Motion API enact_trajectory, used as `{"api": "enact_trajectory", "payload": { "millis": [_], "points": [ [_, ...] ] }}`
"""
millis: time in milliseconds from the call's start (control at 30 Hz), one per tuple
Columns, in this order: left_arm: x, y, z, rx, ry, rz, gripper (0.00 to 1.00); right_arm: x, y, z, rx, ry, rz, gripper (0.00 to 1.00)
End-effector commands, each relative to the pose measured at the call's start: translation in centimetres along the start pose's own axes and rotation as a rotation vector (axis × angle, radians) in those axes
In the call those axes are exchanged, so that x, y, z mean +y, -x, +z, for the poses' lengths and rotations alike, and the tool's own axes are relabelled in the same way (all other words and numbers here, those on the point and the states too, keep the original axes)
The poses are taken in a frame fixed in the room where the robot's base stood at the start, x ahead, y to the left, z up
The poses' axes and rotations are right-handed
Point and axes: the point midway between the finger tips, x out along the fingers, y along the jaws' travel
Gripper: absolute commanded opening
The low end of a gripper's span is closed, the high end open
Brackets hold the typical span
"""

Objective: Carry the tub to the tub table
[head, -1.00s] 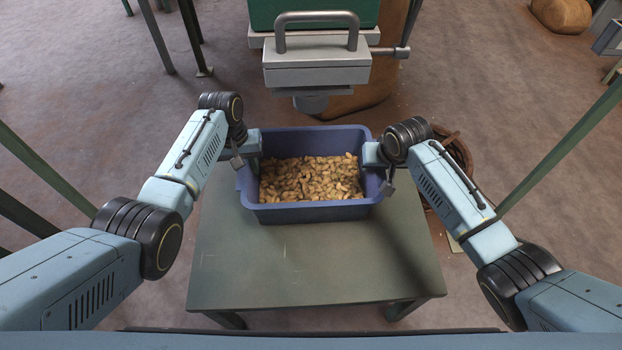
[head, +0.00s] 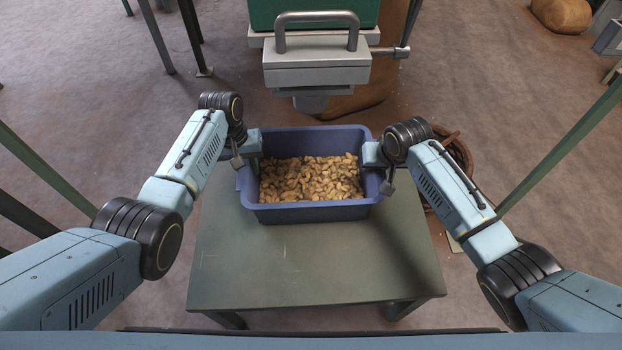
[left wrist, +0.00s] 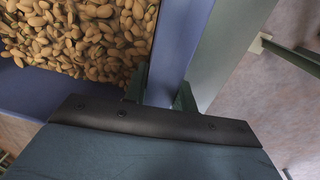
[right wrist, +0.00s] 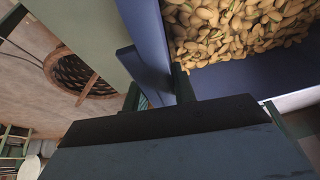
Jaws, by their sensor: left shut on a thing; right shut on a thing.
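A blue tub (head: 312,213) full of nuts (head: 312,180) is at the far end of a green-grey table (head: 310,265), below a hopper spout. It also shows in the left wrist view (left wrist: 184,40) and the right wrist view (right wrist: 150,45). My left gripper (head: 254,158) is shut on the tub's left wall; its fingers (left wrist: 160,95) straddle the rim. My right gripper (head: 374,165) is shut on the tub's right side; its fingers (right wrist: 160,90) are at the rim. I cannot tell whether the tub touches the table.
The hopper's grey outlet (head: 316,75) with a handle hangs just beyond and above the tub. A wicker basket (head: 458,155) stands on the floor to the right, behind my right arm. The near part of the table is bare. A sack (head: 562,14) lies far right.

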Motion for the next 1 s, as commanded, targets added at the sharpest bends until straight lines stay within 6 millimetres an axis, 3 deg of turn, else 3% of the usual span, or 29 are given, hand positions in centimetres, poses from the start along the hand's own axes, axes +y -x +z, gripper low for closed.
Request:
{"api": "enact_trajectory", "payload": {
  "millis": [467, 1000],
  "points": [
    [0.1, 0.8, -0.1, 0.004, -0.001, 0.000, 0.00, -0.2, 0.7, -0.4, 0.004, 0.004, -0.003, 0.00],
    [0.5, 4.7, -0.1, 0.004, -0.002, 0.000, 0.00, -0.6, 4.3, -1.9, 0.005, 0.005, -0.003, 0.00]
  ]
}}
